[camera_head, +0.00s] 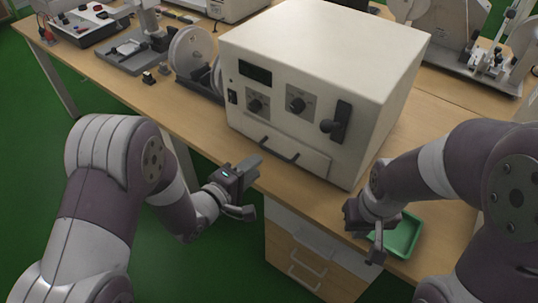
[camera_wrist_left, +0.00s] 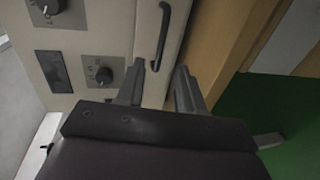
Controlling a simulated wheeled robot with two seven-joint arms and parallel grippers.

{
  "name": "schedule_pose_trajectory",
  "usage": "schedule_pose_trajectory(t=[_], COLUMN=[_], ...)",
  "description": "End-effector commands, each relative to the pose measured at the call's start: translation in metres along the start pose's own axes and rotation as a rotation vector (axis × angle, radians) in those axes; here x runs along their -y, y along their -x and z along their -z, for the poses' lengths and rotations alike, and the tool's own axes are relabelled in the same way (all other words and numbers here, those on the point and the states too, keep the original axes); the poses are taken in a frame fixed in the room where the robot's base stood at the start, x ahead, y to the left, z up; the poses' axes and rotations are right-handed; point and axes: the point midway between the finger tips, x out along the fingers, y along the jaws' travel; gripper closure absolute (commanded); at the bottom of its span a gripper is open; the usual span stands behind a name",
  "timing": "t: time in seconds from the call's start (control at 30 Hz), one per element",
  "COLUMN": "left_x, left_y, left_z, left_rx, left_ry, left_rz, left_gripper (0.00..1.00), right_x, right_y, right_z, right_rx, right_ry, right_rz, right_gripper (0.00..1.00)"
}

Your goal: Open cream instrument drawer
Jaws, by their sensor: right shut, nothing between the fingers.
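The cream instrument (camera_head: 310,40) stands on the wooden table. Its drawer (camera_head: 315,164) is the low panel at the bottom of its front and looks shut. A dark bar handle (camera_head: 279,151) sits on the drawer; it also shows in the left wrist view (camera_wrist_left: 164,35). My left gripper (camera_head: 252,188) is open and empty, in front of the table edge and to the left of the handle. In the left wrist view its fingers (camera_wrist_left: 160,78) point toward the handle, apart from it. My right gripper (camera_head: 375,240) is shut and empty, by the green tray.
The green tray (camera_head: 405,236) lies on the table at the right, partly hidden by my right arm. Dials and a black latch (camera_head: 341,122) are above the drawer. A cabinet (camera_head: 305,262) with handles is under the table. Other apparatus (camera_head: 190,52) stands to the left.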

Motion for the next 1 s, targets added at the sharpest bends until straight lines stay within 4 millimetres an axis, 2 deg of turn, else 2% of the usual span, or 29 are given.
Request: schedule_pose_trajectory(t=[0.1,0.3,0.43,0.67,0.8,1.0], left_x=[0.003,0.002,0.001,0.001,0.001,0.001], left_y=[-0.031,-0.066,-0.074,-0.075,-0.075,-0.075], left_z=[-0.001,0.0,0.0,0.0,0.0,0.001], left_rx=[0.003,0.0,0.0,-0.001,-0.001,-0.001], left_ry=[-0.002,-0.003,-0.002,-0.002,-0.002,-0.002], left_rz=[0.0,0.001,0.003,0.003,0.003,0.003], left_gripper=[0.63,0.63,0.63,0.63,1.0,1.0], right_x=[0.0,0.0,0.0,0.0,0.0,0.0], right_y=[-0.006,-0.01,-0.011,-0.011,-0.011,-0.011], right_z=[-0.001,-0.001,-0.001,-0.001,-0.001,-0.001], right_rx=[0.0,0.0,0.0,0.0,0.0,0.0], right_ry=[0.0,0.0,0.0,0.0,0.0,0.0], right_rz=[0.0,0.0,0.0,0.0,0.0,0.0], right_gripper=[1.0,1.0,1.0,1.0,1.0,1.0])
